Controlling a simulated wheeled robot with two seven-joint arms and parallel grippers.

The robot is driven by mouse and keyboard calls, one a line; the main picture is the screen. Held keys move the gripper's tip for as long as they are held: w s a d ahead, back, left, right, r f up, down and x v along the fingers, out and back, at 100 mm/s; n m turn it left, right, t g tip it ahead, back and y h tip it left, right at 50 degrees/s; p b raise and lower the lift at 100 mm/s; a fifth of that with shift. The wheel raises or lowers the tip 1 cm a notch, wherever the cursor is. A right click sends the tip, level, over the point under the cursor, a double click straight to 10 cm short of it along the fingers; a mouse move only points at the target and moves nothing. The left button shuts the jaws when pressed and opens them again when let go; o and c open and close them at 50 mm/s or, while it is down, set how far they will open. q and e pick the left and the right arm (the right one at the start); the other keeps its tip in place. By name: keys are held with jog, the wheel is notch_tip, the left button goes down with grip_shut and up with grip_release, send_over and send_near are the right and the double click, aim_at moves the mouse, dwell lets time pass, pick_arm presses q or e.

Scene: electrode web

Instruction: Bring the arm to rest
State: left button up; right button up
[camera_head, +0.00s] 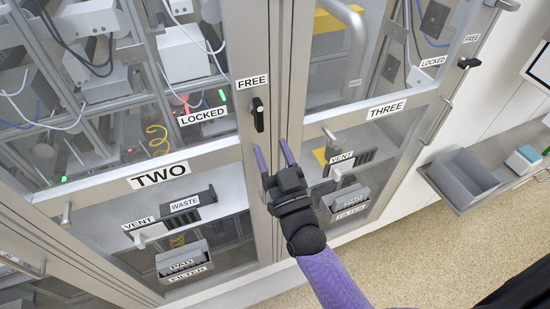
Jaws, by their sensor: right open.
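My right gripper (274,156) has a black body and two purple fingers. It is open and empty, with its fingers spread apart. It is in front of the frame post between the doors marked TWO (160,175) and THREE (386,108), just below a black latch handle (258,114) under the FREE label. I cannot tell whether the fingertips touch the post. My right arm (330,278) comes in from the bottom, purple with a black wrist. My left gripper is not in view.
A second black handle (468,63) is at upper right. A grey shelf with bins (462,180) juts out at right.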

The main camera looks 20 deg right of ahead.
jog(key=shift+v, duration=0.95)
jog(key=shift+f, duration=0.15)
jog(key=s+f+n+g+b, duration=0.1)
jog(key=s+f+g+b, duration=0.25)
jog(key=f, duration=0.85)
jog(key=s+f+g+b, duration=0.2)
jog(key=f+g+b, duration=0.2)
jog(key=f, duration=0.8)
jog(key=s+f+n+g+b, duration=0.1)
jog(key=s+f+g+b, duration=0.25)
jog(key=f, duration=0.85)
jog(key=s+d+f+g+b, duration=0.1)
jog(key=s+f+g+b, duration=0.2)
jog(key=s+f, duration=0.4)
jog(key=s+d+f+g+b, duration=0.2)
jog(key=s+f+g+b, duration=0.1)
jog(key=s+f, duration=0.5)
jog(key=s+d+f+g+h+b, duration=0.1)
jog(key=s+f+g+b, duration=0.2)
jog(key=s+f, duration=0.5)
jog(key=s+g, duration=0.1)
jog(key=s, duration=0.2)
jog(key=shift+d+g, duration=0.4)
